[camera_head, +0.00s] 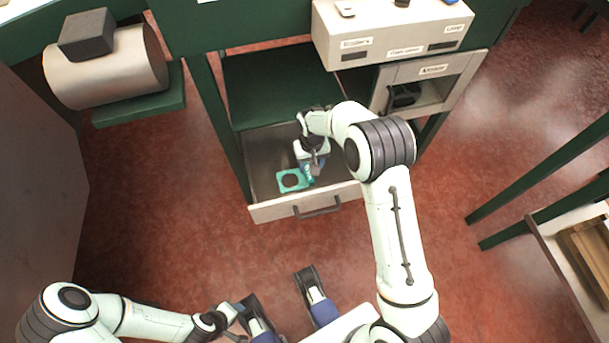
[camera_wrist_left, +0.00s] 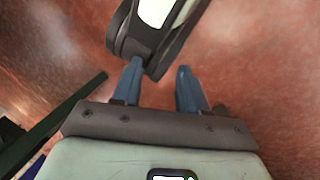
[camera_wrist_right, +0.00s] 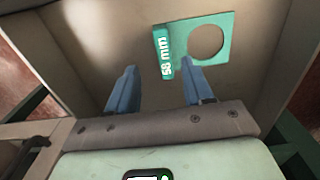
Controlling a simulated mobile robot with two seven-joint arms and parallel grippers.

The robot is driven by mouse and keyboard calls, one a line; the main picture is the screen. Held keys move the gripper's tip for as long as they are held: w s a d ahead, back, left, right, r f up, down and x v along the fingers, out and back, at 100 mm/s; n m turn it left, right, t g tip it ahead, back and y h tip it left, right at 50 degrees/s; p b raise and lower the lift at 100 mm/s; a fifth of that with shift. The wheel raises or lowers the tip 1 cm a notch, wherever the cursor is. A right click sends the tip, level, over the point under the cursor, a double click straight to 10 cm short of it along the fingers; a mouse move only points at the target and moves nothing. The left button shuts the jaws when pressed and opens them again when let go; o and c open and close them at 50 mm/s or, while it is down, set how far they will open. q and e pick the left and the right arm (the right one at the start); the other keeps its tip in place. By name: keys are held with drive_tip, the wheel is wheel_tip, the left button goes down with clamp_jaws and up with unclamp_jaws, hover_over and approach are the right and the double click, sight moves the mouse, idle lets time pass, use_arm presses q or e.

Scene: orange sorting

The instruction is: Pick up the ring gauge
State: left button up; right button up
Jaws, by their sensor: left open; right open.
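The ring gauge (camera_head: 303,181) is a teal plate with a round hole, lying on the floor of the open drawer (camera_head: 262,212). In the right wrist view the gauge (camera_wrist_right: 228,28) shows a raised strip marked "58 mm" on its left side. My right gripper (camera_head: 312,168) is inside the drawer area, just beside the gauge. In the right wrist view its open fingers (camera_wrist_right: 160,70) are empty, with the marked strip just ahead of the right finger. My left gripper (camera_head: 236,307) is low over the floor, away from the drawer. Its open fingers (camera_wrist_left: 159,68) are empty.
A grey control box (camera_head: 385,35) with labels sits on the green bench above. A second compartment (camera_head: 440,78) stands right of the drawer. A metal cylinder (camera_head: 105,70) is on the left. A table with a wooden box (camera_head: 590,245) is at far right. The red floor between is clear.

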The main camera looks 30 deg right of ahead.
sight(306, 180)
drive_tip(key=f, duration=0.1)
drive_tip(key=f+b, duration=0.1)
drive_tip(key=f, duration=0.3)
drive_tip(key=shift+w+a+f, duration=0.2)
drive_tip(key=shift+w, duration=0.1)
use_arm(q)
drive_tip(key=shift+w+a+f+t, duration=0.2)
drive_tip(key=shift+w+a+f, duration=0.15)
drive_tip(key=shift+w, duration=0.25)
drive_tip(key=shift+w+a+f+t, duration=0.2)
drive_tip(key=shift+w+f, duration=0.25)
drive_tip(key=shift+w, duration=0.1)
use_arm(e)
drive_tip(key=shift+r, duration=0.1)
clamp_jaws()
